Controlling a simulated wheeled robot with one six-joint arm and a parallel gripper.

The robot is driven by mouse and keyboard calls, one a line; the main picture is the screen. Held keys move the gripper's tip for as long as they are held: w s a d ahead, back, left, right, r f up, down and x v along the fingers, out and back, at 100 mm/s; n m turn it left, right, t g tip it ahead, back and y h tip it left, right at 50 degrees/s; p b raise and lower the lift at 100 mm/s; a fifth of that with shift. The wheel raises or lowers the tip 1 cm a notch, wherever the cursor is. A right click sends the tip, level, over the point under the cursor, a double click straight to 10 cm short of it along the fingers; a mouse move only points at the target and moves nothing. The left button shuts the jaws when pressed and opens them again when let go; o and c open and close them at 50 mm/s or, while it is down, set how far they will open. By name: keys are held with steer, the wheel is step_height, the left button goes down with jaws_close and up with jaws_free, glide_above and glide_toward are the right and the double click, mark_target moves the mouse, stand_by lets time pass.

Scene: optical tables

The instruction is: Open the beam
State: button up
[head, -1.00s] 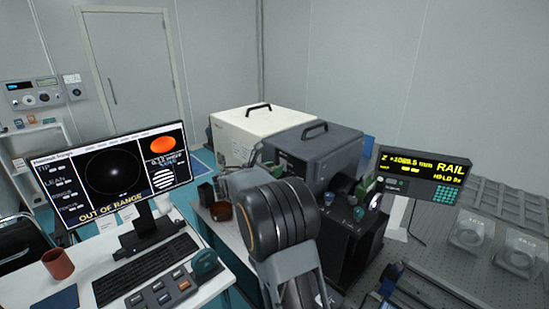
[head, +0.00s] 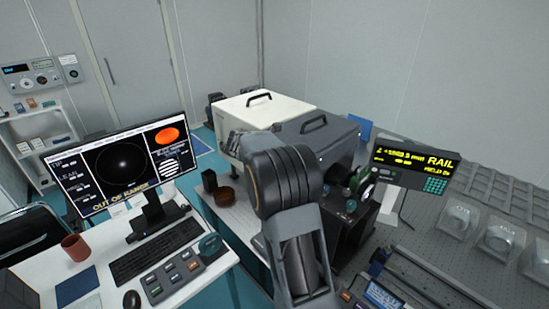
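The beam source looks to be among the boxed instruments: a white housing (head: 255,115) and a dark grey housing (head: 325,138), each with a black handle on top. No beam shutter can be told for sure. My arm covers the middle of the view and hides the front of the grey housing. My gripper cannot be made out; it is hidden behind my arm or outside the view.
A display marked RAIL (head: 412,165) stands right of the mount. A keyboard (head: 155,250), button box (head: 178,278) and red-brown cup (head: 75,247) are on the white desk at left. Several clear-covered parts (head: 500,240) sit on the perforated optical table at right.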

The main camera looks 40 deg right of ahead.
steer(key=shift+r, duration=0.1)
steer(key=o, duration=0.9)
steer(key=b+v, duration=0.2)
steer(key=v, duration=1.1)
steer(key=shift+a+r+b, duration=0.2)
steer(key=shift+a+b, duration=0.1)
steer(key=shift+b, duration=0.05)
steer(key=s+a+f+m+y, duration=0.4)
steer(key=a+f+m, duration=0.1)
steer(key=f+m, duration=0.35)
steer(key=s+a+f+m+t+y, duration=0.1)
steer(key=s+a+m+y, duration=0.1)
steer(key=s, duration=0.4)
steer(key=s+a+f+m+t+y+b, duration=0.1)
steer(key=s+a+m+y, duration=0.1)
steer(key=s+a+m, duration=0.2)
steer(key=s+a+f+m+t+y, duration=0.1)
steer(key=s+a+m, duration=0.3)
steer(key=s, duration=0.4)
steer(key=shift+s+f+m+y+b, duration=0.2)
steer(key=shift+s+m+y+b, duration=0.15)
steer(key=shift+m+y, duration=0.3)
